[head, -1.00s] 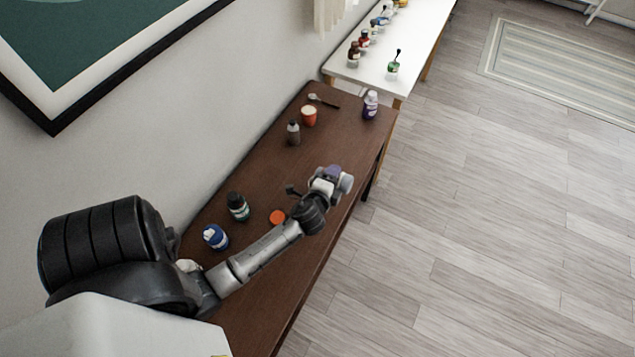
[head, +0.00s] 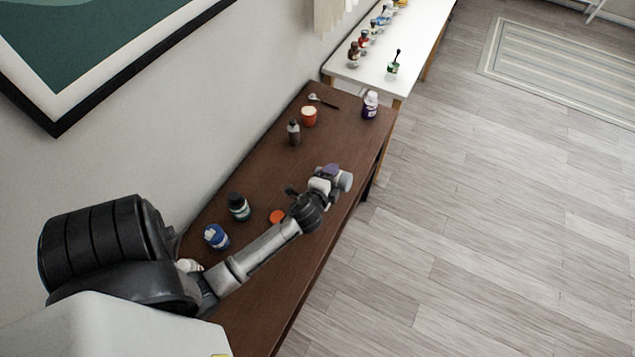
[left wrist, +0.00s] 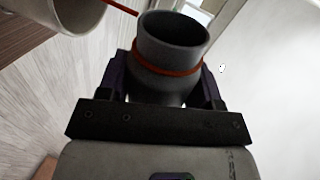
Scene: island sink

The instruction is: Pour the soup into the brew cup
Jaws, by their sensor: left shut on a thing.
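My left gripper (left wrist: 165,85) is shut on a dark grey, open-mouthed container (left wrist: 168,72) with a red band, which sits between its fingers in the left wrist view. Its inside is dark, and I cannot make out any soup. In the head view my left gripper (head: 331,178) is over the right side of the brown table. I cannot tell for certain which vessel is the brew cup. My right gripper is not in view.
The brown table (head: 262,187) holds a red cup (head: 309,117), a spoon (head: 323,101), a dark grey bottle (head: 293,133), a purple-labelled bottle (head: 370,105), a dark jar (head: 239,207), a blue jar (head: 216,237) and an orange disc (head: 277,217). A white table (head: 395,50) with several bottles stands beyond.

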